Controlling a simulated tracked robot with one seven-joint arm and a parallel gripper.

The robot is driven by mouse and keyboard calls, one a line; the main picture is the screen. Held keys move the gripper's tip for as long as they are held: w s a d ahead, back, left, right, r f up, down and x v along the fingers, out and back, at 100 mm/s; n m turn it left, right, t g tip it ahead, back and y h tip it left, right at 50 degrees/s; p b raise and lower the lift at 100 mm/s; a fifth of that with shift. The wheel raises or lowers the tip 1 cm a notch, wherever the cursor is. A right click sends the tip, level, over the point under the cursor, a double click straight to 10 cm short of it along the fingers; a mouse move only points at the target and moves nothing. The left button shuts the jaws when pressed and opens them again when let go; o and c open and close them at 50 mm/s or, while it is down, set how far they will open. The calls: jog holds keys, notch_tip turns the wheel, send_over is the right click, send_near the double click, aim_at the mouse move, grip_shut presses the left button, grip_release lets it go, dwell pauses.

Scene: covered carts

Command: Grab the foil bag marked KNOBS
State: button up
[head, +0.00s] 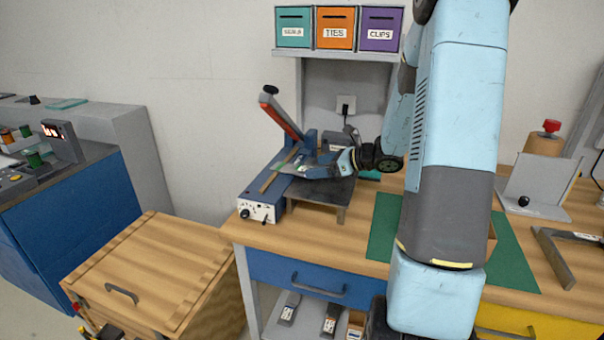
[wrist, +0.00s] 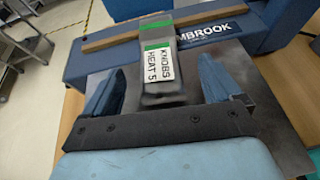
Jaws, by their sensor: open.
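The foil bag (wrist: 163,92) is dark grey with a green band and a white label reading KNOBS and HEAT 5. In the wrist view it lies with its top end at the blue sealer (wrist: 222,36) and its lower part over the grey metal plate (wrist: 262,98). My gripper (wrist: 162,66) is open, with one blue finger on each side of the bag and a gap on both sides. In the head view my gripper (head: 318,168) is low over the sealer's front plate (head: 322,188). The bag is small and partly hidden there.
A shelf with bins (head: 335,28) is above. A green mat (head: 383,226) covers the bench to the right, and a wooden chest (head: 150,270) stands left.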

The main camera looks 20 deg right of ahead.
aim_at(304, 168)
jog(key=shift+x, duration=2.8)
jog(key=shift+a+r, duration=0.1)
jog(key=shift+r, duration=0.05)
jog(key=c, duration=1.1)
